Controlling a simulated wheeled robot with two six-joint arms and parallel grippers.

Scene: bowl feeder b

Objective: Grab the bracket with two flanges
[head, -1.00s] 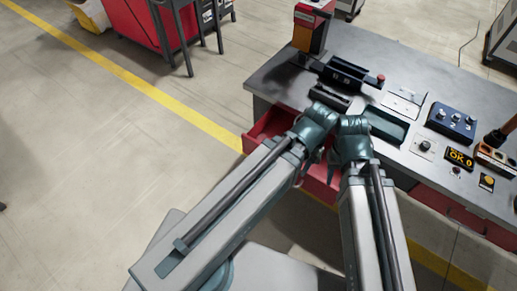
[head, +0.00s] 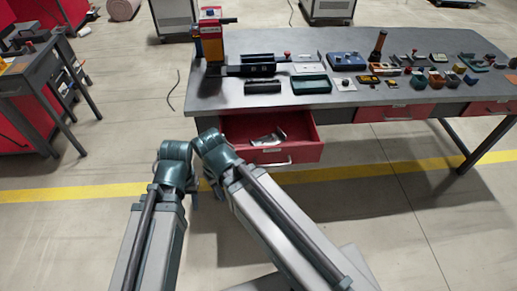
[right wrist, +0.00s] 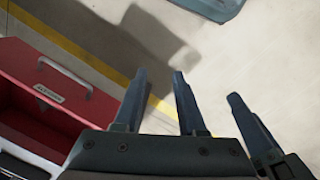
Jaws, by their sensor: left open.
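The open red drawer (head: 310,150) under the workbench holds a few pale metal parts (head: 268,137); they are too small to tell whether one is the bracket with two flanges. My left gripper (head: 194,189) hangs below its wrist, left of the drawer and apart from it; it is open, with nothing seen in it. My right gripper is mostly hidden behind its wrist in the head view. In the right wrist view the right gripper (right wrist: 159,74) has its fingers apart, with only floor between them. Another dark finger shows at right there, probably the left gripper's.
The workbench (head: 225,97) carries a red and orange machine (head: 211,38), a black fixture (head: 258,65), a green tray (head: 309,84), a blue box (head: 347,61) and several small parts at right. A dark table (head: 50,75) stands at left.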

